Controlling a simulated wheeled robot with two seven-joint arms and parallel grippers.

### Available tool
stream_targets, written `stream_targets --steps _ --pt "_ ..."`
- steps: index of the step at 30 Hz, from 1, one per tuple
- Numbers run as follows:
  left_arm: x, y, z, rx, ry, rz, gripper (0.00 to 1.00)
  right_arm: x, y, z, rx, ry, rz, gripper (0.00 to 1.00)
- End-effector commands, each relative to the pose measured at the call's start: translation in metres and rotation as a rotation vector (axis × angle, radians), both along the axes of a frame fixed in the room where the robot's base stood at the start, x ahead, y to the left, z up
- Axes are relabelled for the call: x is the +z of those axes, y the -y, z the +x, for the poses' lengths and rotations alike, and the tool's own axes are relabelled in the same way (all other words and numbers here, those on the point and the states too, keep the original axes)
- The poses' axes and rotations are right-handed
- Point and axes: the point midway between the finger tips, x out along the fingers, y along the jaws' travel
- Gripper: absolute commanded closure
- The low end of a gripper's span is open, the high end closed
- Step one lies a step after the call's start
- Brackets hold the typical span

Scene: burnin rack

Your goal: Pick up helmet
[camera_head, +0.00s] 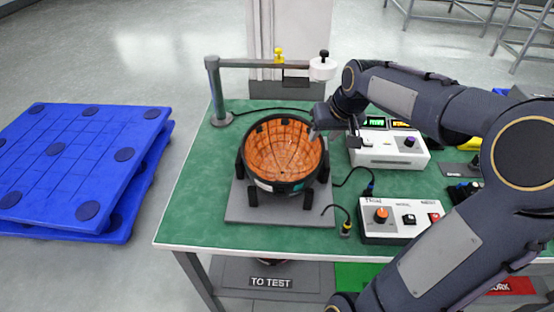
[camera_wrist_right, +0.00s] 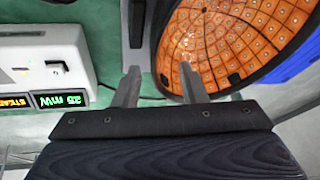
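The helmet (camera_head: 283,150) is a black bowl shape with an orange, dotted inner lining, open side up. It sits in a grey holder (camera_head: 243,214) with black posts on the green table. In the right wrist view the helmet (camera_wrist_right: 235,38) fills the upper right. My right gripper (camera_head: 314,134) is at the helmet's right rim. In the wrist view its fingers (camera_wrist_right: 160,73) are apart, one overlapping the lining and the other outside the rim, with the rim edge between them. Whether they touch the helmet, I cannot tell. My left gripper is out of view.
A grey post with a horizontal arm (camera_head: 250,63) stands behind the helmet. White instrument boxes (camera_head: 388,160) and (camera_head: 400,236) with knobs and cables stand to the right. Blue pallets (camera_head: 75,160) lie on the floor at left. The table's front left corner is clear.

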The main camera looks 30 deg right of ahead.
Motion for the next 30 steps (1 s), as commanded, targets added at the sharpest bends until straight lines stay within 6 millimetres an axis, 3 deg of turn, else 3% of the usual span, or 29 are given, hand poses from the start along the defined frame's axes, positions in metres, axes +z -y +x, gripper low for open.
stream_targets --steps 9,18,27,30 --pt "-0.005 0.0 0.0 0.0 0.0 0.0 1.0 -0.043 0.004 0.012 0.002 -0.003 0.001 0.62" --pt "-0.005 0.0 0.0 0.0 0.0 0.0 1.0 -0.046 0.004 0.015 0.0 0.0 0.001 0.62" --pt "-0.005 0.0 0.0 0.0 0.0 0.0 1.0 -0.046 0.004 0.015 0.0 0.0 0.001 1.0" --pt "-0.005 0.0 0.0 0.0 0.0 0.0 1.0 -0.046 0.004 0.015 0.001 0.0 0.0 1.0"
